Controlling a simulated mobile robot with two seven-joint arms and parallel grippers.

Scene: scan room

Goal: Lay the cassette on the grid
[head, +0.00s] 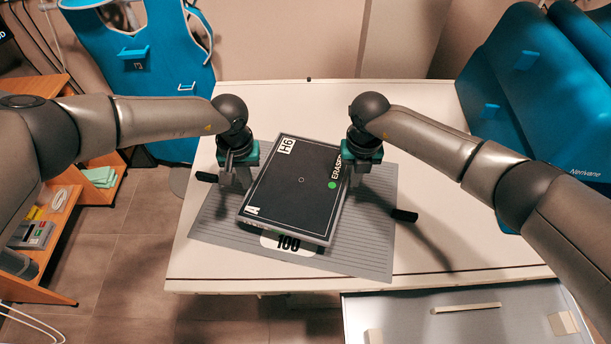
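The cassette (295,190) is a dark flat panel with an H6 label, an A label, a green dot and the word ERASED. It lies turned over the grid, and its near edge shows its thickness. The grid (360,250) is a grey ribbed plate on the table with a 100 label partly covered by the cassette. I cannot tell whether the cassette touches the grid. My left gripper (240,178) is at the cassette's left edge, and my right gripper (352,178) is at its right edge. Whether their fingers are closed on it is unclear.
The white table (440,240) is clear to the right of the grid. An open tray (400,315) is at the near right. Wooden shelves (45,230) stand left, and blue padded items (540,85) stand right.

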